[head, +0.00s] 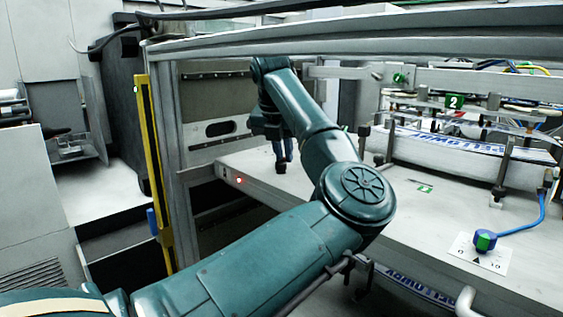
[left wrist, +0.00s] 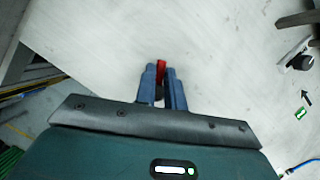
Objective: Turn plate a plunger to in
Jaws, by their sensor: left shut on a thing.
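My left gripper (head: 283,168) reaches down to the left end of the pale table top. In the left wrist view, its blue fingers (left wrist: 165,88) are shut on a small red part (left wrist: 161,68), whose top shows between the fingertips. This red part may be the plate a plunger, but no label shows. Most of it is hidden by the fingers, so I cannot tell which way it is turned. In the head view my left arm and gripper hide it. My right gripper is in neither view.
The table top (head: 430,230) is mostly bare. A blue-green knob (head: 485,241) on a white scale plate stands at the right. A yellow post (head: 155,170) and metal frame stand left.

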